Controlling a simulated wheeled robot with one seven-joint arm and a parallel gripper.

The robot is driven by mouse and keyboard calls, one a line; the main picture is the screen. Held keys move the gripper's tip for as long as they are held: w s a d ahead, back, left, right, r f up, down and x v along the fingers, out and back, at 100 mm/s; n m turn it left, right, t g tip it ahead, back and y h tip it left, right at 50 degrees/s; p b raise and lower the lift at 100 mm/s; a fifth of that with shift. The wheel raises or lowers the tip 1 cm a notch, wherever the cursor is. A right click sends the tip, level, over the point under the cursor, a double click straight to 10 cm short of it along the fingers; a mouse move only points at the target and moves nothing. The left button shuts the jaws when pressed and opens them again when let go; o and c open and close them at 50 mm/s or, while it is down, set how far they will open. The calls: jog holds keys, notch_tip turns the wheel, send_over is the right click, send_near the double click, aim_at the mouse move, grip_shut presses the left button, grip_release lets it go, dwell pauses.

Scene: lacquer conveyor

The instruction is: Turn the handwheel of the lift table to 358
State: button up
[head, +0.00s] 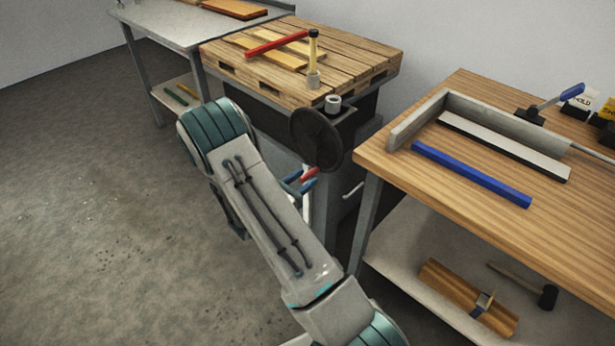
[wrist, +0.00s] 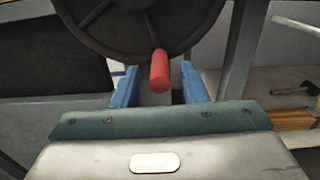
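The handwheel (head: 315,138) is a dark round disc on the near side of the lift table (head: 356,53), which has a slatted wooden top. Its lower part fills the top of the wrist view (wrist: 125,25). The wheel's red handle (wrist: 160,72) sticks out towards me at the wheel's bottom; it also shows in the head view (head: 310,174). My gripper (wrist: 158,80) is open, with blue fingers left and right of the handle and gaps on both sides. I cannot tell how deep the handle lies between them. No readable number shows.
A workbench (head: 465,200) with a blue bar (head: 470,174) stands close on the right. A grey table (head: 165,27) stands behind left. Floor at left is clear.

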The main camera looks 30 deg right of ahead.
jog(key=shift+x, duration=1.05)
grip_shut()
jog(key=shift+s+r, duration=0.1)
